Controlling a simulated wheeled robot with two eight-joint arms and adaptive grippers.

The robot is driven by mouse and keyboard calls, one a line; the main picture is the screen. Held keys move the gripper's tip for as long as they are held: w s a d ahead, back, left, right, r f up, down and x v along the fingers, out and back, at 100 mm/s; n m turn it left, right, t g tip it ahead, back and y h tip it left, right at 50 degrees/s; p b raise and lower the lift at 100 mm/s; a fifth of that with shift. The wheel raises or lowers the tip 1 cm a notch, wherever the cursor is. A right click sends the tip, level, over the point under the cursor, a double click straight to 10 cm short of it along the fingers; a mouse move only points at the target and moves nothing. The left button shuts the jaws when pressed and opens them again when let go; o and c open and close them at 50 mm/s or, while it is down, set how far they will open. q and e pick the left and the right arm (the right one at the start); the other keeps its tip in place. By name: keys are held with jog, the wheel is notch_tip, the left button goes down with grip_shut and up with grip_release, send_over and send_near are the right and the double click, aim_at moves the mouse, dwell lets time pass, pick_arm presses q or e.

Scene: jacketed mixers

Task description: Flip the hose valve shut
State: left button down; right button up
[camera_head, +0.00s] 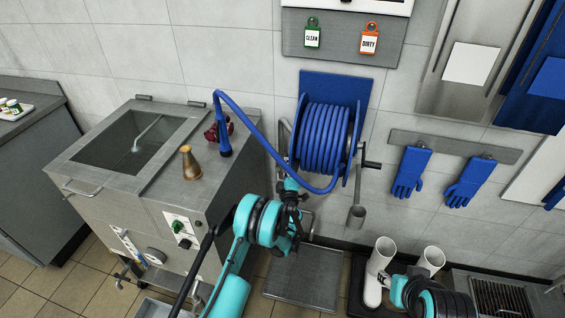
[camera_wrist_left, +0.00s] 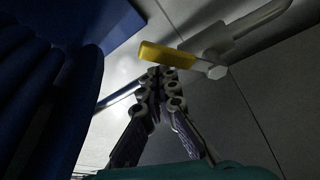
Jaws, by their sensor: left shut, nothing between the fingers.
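The hose valve's yellow lever (camera_wrist_left: 166,55) shows in the left wrist view, on a pale pipe fitting (camera_wrist_left: 215,52) against the wall. The lever sticks out to the left from its pivot. My left gripper (camera_wrist_left: 158,76) is shut and empty, its fingertips just below the lever; I cannot tell whether they touch it. In the head view my left gripper (camera_head: 290,187) is beside the lower left of the blue hose reel (camera_head: 322,135), and the lever cannot be made out there.
The blue hose (camera_head: 268,147) arches from the reel to the steel mixer (camera_head: 128,150) on the left. A brass funnel-shaped piece (camera_head: 190,163) stands on the mixer top. A crank handle (camera_head: 370,164) juts from the reel's right side. Blue gloves (camera_head: 411,172) and white boots (camera_head: 377,270) are to the right.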

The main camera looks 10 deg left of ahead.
pick_arm(q)
jog(key=d+f, duration=0.1)
jog(key=f, duration=0.1)
jog(key=d+f, duration=0.1)
jog(key=f, duration=0.1)
jog(key=shift+d, duration=0.35)
jog(key=shift+s+d+f, duration=0.1)
jog(key=shift+s, duration=0.05)
dwell(0.7)
